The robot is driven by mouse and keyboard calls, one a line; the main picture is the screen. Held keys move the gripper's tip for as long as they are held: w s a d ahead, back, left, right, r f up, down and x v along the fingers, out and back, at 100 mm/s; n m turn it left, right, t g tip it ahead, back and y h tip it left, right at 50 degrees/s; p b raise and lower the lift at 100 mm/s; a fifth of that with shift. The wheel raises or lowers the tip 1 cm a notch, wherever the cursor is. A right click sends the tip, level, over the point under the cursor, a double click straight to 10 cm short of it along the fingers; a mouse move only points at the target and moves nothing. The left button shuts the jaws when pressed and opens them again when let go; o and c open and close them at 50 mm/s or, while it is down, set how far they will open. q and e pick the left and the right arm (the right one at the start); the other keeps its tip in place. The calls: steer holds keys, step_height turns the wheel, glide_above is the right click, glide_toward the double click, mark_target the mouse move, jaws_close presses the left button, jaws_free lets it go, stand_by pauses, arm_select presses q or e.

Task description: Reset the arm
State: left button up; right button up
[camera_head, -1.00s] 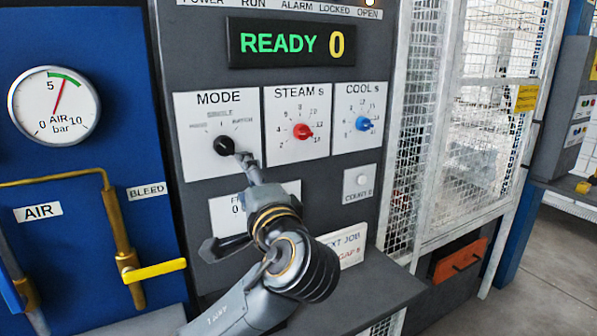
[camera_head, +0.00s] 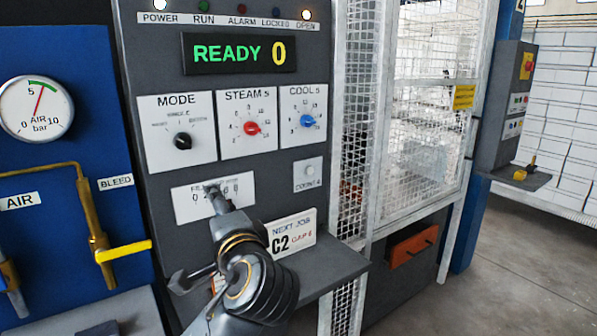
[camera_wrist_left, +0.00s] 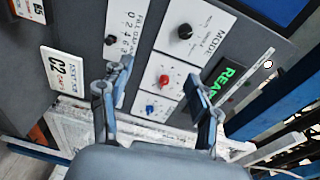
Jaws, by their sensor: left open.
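My left gripper (camera_head: 214,190) is in front of the lower part of the grey control panel (camera_head: 150,235), below the mode knob and apart from it. Its fingers are spread and empty in the left wrist view (camera_wrist_left: 160,78). It covers part of the white FILL plate (camera_head: 188,204) in the head view. In the wrist view the fill plate's dark knob (camera_wrist_left: 110,39) shows beside one finger. The black MODE knob (camera_head: 182,141), red STEAM knob (camera_head: 252,128) and blue COOL knob (camera_head: 307,121) are uncovered. My right gripper is not in view.
The display (camera_head: 240,53) reads READY 0. A NEXT JOB card (camera_head: 300,228) reading C2 stands on the ledge (camera_head: 335,268) below. A blue panel with a gauge (camera_head: 36,107) and yellow lever (camera_head: 123,251) is at left. A white mesh guard (camera_head: 355,150) is at right.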

arm_select(q)
steer(key=s+a+f+n+g+h, duration=0.1)
steer(key=s+f+n+g+h, duration=0.2)
steer(key=f, duration=1.1)
steer(key=s+a+f+g+h, duration=0.25)
steer(key=s+f, duration=0.35)
steer(key=f, duration=0.7)
steer(key=s+a+f+n+g+h, duration=0.1)
steer(key=s+a+f+n+g, duration=0.2)
steer(key=s+f, duration=0.7)
steer(key=s+f+n+g+h, duration=0.2)
steer(key=s+f+n+g, duration=0.3)
steer(key=s, duration=0.9)
step_height(320, 180, down, 25)
steer(key=m, duration=0.1)
steer(key=s+a+f, duration=0.3)
steer(key=s+f, duration=1.4)
steer(key=shift+s+f+m+g, duration=0.15)
steer(key=shift+f+m+g, duration=0.15)
steer(key=shift+g, duration=0.15)
